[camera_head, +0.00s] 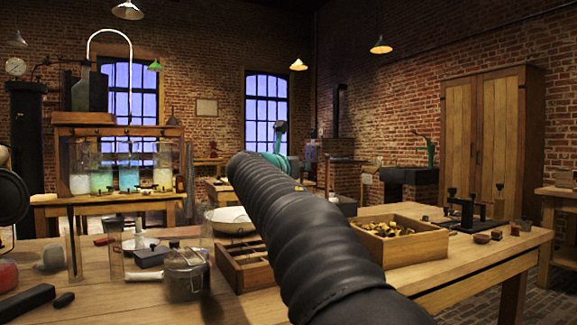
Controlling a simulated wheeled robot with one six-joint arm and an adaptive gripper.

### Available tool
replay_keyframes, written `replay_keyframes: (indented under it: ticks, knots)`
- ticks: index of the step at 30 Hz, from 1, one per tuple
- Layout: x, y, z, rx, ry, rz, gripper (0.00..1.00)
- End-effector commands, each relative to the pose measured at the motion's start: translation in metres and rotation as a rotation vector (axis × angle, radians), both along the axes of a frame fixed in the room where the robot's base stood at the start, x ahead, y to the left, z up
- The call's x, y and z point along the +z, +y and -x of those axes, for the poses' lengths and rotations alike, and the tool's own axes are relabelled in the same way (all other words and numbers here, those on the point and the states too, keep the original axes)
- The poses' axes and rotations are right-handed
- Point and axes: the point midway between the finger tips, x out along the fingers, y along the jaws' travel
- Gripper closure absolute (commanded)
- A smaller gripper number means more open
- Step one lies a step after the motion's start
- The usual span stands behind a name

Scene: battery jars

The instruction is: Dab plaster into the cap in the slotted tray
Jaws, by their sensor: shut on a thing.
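A low wooden tray (232,277) with thin dividers stands on the near table, left of my arm; it looks like the slotted tray. My thick black arm covers its right part, and I cannot make out a cap in it. A wide pale bowl (232,229) stands just behind the tray; whether it holds plaster is too unclear to tell. My arm stretches from the bottom right up to the middle, with teal joints at its far end.
A wooden box of brass-coloured pieces (402,244) stands right of my arm. A glass pot (185,277) and clear glass panes stand left of the tray. A small black press (466,212) stands at the right. The table's (480,262) front right is bare.

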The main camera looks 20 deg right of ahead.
Motion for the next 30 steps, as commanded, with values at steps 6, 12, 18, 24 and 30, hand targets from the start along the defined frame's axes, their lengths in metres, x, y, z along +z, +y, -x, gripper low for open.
replay_keyframes:
  ticks: [6,12,18,24,30]
  knots:
    - [-0.003,0.0,0.0,0.0,-0.004,-0.002,1.0]
    - [-0.014,-0.001,0.001,-0.002,-0.003,-0.001,1.0]
    - [-0.03,-0.001,0.001,-0.002,-0.003,-0.001,1.0]
    - [-0.045,-0.001,0.001,-0.002,-0.003,-0.001,1.0]
    - [-0.052,-0.001,0.001,-0.002,-0.003,-0.001,1.0]
